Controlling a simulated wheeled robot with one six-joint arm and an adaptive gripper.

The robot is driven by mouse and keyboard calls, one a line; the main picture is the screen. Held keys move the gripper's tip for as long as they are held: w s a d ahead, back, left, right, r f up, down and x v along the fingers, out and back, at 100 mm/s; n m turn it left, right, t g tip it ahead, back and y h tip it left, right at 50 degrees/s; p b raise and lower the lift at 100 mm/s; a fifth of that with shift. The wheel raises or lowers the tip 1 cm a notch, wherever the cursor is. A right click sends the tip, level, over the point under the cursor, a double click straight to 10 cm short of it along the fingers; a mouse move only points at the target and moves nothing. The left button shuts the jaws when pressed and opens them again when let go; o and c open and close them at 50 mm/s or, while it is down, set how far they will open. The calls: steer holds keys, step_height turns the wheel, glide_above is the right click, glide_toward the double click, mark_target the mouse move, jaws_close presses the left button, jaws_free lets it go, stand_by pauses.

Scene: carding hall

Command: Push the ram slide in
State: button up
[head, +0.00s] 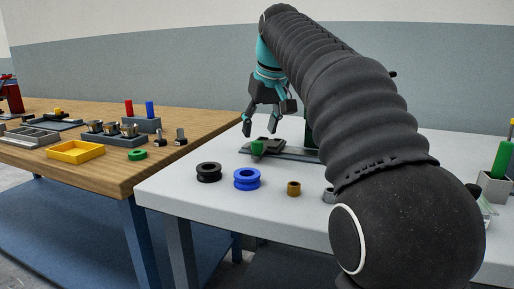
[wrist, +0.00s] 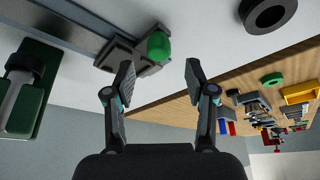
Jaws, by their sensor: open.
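The ram slide is a dark grey block (head: 270,143) with a green knob (head: 257,148) on a flat grey rail (head: 293,154) on the white table. In the wrist view the block (wrist: 122,57) sits toward the rail's end, with the green knob (wrist: 158,45) on its side. My gripper (head: 261,124) is open and empty, pointing down just above and behind the slide in the head view. In the wrist view the knob lies just beyond the gap between my fingertips (wrist: 160,70); I see no contact. My arm hides the rail's right part in the head view.
A black ring (head: 208,172), a blue spool (head: 247,179) and a brown cylinder (head: 293,189) stand in front on the white table. A green fixture (wrist: 32,88) stands beside the rail. A wooden bench (head: 200,118) with a yellow tray (head: 75,151) is at left.

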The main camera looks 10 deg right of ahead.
mark_target(257, 142)
steer(key=shift+b+x, duration=0.4)
steer(key=shift+x, duration=2.25)
steer(key=shift+c, duration=0.2)
jaws_close()
